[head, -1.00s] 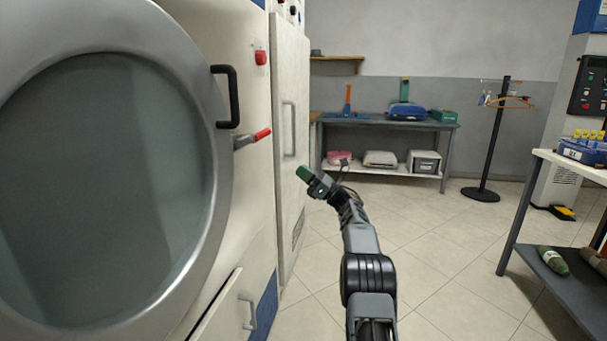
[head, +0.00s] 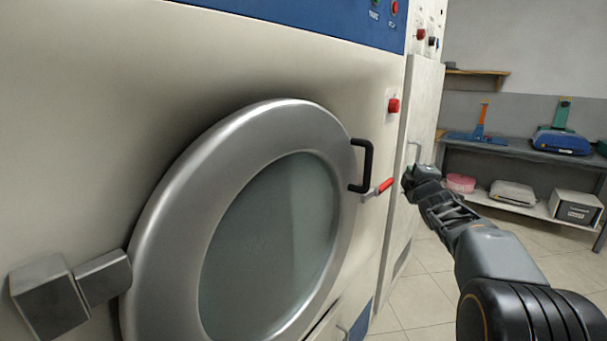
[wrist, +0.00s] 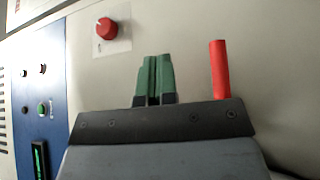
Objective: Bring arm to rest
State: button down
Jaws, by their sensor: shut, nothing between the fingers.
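My arm reaches forward from the lower right in the head view. My gripper (head: 408,180) is small there, in front of the pale cabinet side, to the right of the red-tipped lever (head: 384,187). In the wrist view my gripper (wrist: 154,78) shows two green fingers pressed together, shut and empty. The red lever grip (wrist: 219,70) stands just right of the fingers in that view, apart from them. The large dry-cleaning machine has a round door (head: 150,235) with a grey rim and a black handle (head: 366,165); the door looks closed.
A red knob (head: 393,105) sits on the machine above the lever. A blue control panel (wrist: 40,90) shows in the wrist view. A grey table (head: 490,150) with several items stands at the back right. Tiled floor (head: 425,285) is free right of the machine.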

jog(key=s+a+f+m+g+p, duration=0.2)
jog(key=s+a+m+g+p, duration=0.2)
jog(key=s, duration=0.8)
jog(key=s+a+f+m+g+y+p, duration=0.1)
jog(key=s+a+m+g+p, duration=0.4)
jog(key=s, duration=0.7)
jog(key=s+a+f+m+g+p, duration=0.2)
jog(key=s+a+m+g+p, duration=0.3)
jog(key=s, duration=0.7)
jog(key=shift+s+a+f+m+g+y+p, duration=0.2)
jog(key=shift+f+m+g+y+p, duration=0.15)
jog(key=shift+m+g+p, duration=0.4)
jog(key=shift+s, duration=0.1)
